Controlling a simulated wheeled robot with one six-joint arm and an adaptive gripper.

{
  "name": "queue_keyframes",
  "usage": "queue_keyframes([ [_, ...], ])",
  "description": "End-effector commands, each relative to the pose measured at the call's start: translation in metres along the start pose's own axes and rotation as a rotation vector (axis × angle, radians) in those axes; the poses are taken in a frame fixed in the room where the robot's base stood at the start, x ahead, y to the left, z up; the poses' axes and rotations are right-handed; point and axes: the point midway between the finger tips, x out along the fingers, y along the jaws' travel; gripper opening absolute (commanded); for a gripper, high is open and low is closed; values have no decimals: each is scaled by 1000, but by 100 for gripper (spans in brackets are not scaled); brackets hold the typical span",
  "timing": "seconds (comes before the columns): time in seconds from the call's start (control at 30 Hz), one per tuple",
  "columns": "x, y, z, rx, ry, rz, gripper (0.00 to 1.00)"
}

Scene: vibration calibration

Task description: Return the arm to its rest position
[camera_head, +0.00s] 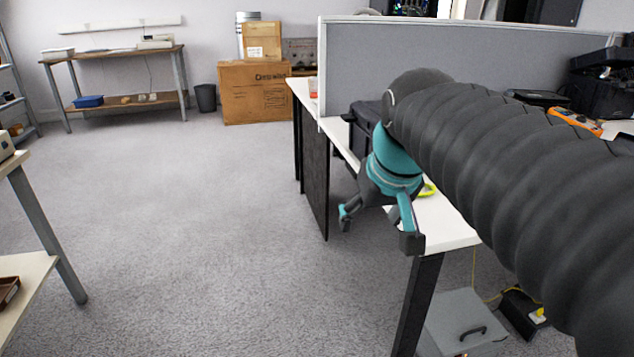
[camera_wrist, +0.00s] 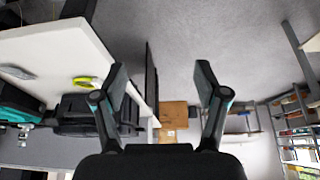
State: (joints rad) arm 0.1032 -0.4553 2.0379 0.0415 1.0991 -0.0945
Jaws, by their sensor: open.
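My gripper (camera_head: 378,226) hangs at the end of my dark ribbed arm, by the left edge of the white desk (camera_head: 447,222) in the head view. Its teal and grey fingers are spread apart with nothing between them. In the wrist view my gripper (camera_wrist: 162,85) also shows open and empty, its two fingers well apart. The desk (camera_wrist: 50,45) lies to the left of the fingers there. My arm covers much of the desk in the head view.
A grey partition (camera_head: 430,50) stands along the desk. A black case (camera_head: 362,130) and an orange meter (camera_head: 575,121) are on the desk. Cardboard boxes (camera_head: 255,92), a bin (camera_head: 205,98) and a workbench (camera_head: 115,55) stand at the back. The carpet (camera_head: 200,220) at left is open.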

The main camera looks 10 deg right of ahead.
Motion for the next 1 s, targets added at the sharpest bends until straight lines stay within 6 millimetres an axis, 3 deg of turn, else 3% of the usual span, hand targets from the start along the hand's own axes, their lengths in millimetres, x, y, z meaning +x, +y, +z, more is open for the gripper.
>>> queue_keyframes([
  [0.07, 6, 1, 0, 16, 9, 4, 73],
  [0.17, 24, 2, 18, 37, -3, 11, 73],
  [0.4, 62, -13, 103, 33, -3, 10, 73],
  [0.53, 70, -20, 137, 7, 3, 2, 73],
  [0.6, 70, -21, 145, -4, 8, -2, 73],
  [1.0, 64, -25, 144, -17, 30, -9, 73],
])
